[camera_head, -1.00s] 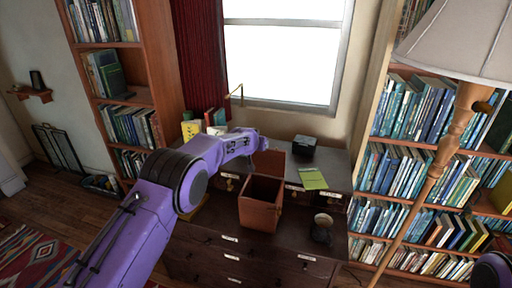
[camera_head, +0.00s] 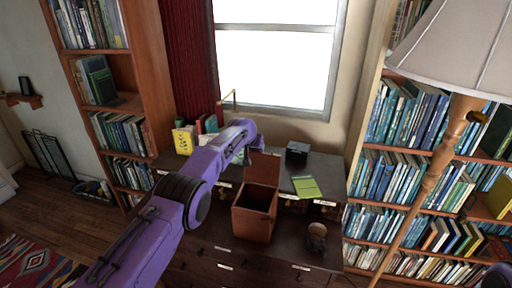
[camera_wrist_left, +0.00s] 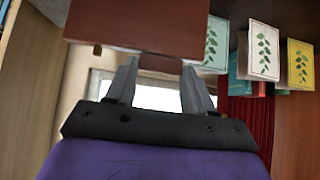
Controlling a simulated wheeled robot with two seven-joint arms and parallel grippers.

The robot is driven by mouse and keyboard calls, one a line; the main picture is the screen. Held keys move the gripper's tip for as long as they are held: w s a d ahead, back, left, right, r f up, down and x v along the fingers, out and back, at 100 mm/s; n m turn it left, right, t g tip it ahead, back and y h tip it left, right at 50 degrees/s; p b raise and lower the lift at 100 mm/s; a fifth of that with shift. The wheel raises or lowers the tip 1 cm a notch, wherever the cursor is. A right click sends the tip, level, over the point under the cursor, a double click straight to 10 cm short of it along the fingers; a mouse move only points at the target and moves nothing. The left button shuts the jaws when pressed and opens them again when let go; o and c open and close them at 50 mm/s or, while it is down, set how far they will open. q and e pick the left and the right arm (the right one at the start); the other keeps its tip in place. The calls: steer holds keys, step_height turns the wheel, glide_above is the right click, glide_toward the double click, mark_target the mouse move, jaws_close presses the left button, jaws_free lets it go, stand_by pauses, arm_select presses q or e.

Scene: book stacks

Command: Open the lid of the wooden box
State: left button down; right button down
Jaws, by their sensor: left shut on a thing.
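The wooden box (camera_head: 254,222) stands on the dark dresser in the head view, its top open and its inside dark. Its reddish-brown lid (camera_head: 264,168) stands raised at the back of the box. My left gripper (camera_head: 256,146) is at the lid's upper edge, with its fingers mostly hidden in the head view. In the left wrist view, the two fingers of my left gripper (camera_wrist_left: 158,85) are closed on the edge of the lid (camera_wrist_left: 140,24).
The dresser (camera_head: 205,240) also carries a small black box (camera_head: 297,152), a green notepad (camera_head: 306,187) and a mug (camera_head: 317,236) right of the wooden box. Books (camera_head: 184,138) stand behind my left arm. A floor lamp (camera_head: 432,178) stands at the right.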

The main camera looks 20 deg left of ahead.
arm_select(q)
steer(key=shift+r, duration=0.1)
steer(key=shift+c, duration=2)
jaws_free()
steer(key=shift+s+r, duration=0.1)
steer(key=b+v, duration=0.5)
steer(key=v, duration=0.5)
steer(key=shift+s+r, duration=0.2)
steer(key=shift+s, duration=0.05)
